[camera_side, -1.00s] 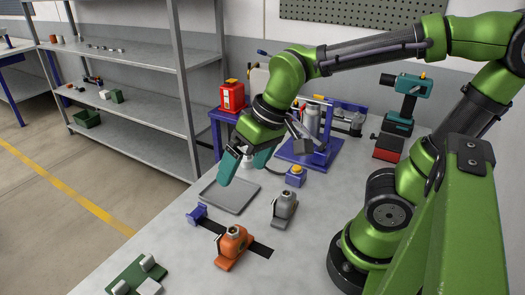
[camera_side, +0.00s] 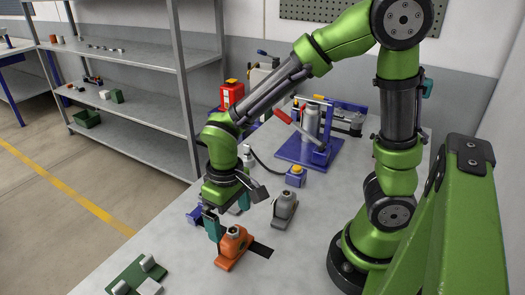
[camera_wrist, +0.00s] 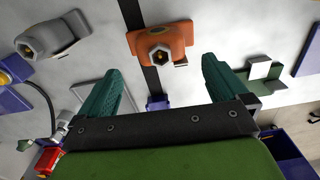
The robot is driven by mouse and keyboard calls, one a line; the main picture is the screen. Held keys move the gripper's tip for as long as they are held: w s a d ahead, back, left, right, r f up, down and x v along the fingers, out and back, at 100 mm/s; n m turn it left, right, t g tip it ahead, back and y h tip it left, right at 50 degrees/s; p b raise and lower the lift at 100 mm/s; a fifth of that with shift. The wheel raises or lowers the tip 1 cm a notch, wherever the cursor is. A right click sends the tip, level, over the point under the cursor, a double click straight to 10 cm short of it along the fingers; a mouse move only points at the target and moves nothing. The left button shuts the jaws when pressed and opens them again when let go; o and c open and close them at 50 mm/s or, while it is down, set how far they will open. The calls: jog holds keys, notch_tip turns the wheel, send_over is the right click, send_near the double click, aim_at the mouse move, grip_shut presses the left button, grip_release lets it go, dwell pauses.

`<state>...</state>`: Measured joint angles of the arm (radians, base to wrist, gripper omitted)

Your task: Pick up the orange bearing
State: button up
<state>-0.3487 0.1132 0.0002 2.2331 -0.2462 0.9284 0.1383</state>
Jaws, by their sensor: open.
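The orange bearing (camera_side: 232,243) stands on the grey table, on a black strip, in the side view. In the wrist view the orange bearing (camera_wrist: 160,46) is at the top middle, with a dark hex-shaped hole in a metal top facing the camera. My gripper (camera_side: 228,225) is just above and beside it, pointing down. In the wrist view my gripper (camera_wrist: 163,72) has its two teal fingers wide apart with nothing between them; the bearing lies beyond the gap. No contact shows.
A grey bearing (camera_side: 285,207) stands close by to the right and behind. A green fixture (camera_side: 135,277) lies at the front left. A blue press frame (camera_side: 312,145), a small blue box with a yellow button (camera_side: 295,175) and a red container (camera_side: 232,93) are behind. The front right table is clear.

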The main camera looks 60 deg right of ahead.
aim_at(233, 234)
jog(key=f, duration=0.6)
jog(key=shift+s+f, duration=0.25)
jog(key=shift+s, duration=0.05)
jog(key=shift+a, duration=0.1)
jog(key=shift+r, duration=0.1)
jog(key=c, duration=1.5)
